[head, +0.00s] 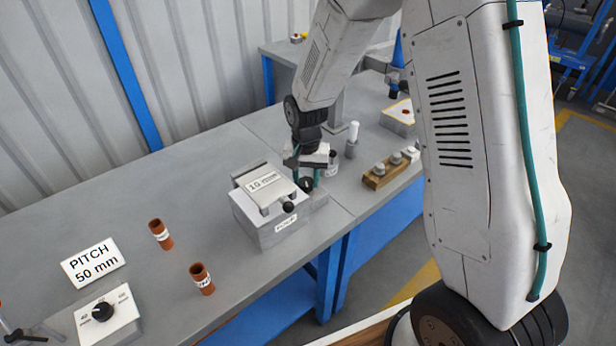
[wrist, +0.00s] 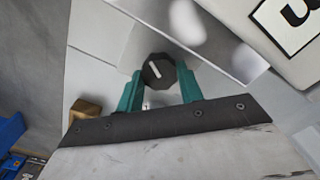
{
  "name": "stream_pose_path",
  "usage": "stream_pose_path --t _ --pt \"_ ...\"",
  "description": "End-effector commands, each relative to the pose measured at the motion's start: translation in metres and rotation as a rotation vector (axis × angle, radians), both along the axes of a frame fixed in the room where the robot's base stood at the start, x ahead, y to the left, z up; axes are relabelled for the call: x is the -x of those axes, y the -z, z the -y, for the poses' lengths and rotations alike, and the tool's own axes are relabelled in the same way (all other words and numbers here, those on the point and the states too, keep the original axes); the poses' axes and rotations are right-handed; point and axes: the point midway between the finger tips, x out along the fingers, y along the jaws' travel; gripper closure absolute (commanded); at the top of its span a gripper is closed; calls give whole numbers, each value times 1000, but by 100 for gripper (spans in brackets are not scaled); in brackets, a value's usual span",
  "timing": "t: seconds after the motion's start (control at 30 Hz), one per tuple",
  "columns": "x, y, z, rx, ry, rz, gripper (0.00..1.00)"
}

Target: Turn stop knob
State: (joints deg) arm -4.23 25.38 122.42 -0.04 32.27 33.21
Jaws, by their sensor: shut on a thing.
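The stop knob (wrist: 158,71) is a dark faceted knob with a white pointer line. In the head view the knob (head: 306,185) sits on a low grey block at the right side of a grey box. My gripper (wrist: 160,72) has its two teal fingers on either side of the knob and is shut on it. In the head view my gripper (head: 306,174) points down at the knob, and the wrist partly hides that area. The grey box (head: 268,230) carries a tilted plate with a number label.
A black ball knob (head: 288,207) is on the box close by. Two brown cylinders (head: 160,234) and a dial box (head: 122,322) stand to the left. A white-capped bottle (head: 352,137) and a wooden block with weights (head: 385,172) are to the right. The bench between is clear.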

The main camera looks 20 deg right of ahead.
Motion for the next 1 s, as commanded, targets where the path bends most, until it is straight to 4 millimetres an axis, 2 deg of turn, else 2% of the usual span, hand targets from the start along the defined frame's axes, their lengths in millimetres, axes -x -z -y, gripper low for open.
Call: stream_pose_path --t 0.4,1.0 --pt "-4 -3 -1 -2 207 12 86" --pt "-5 -3 -2 -3 243 12 86"
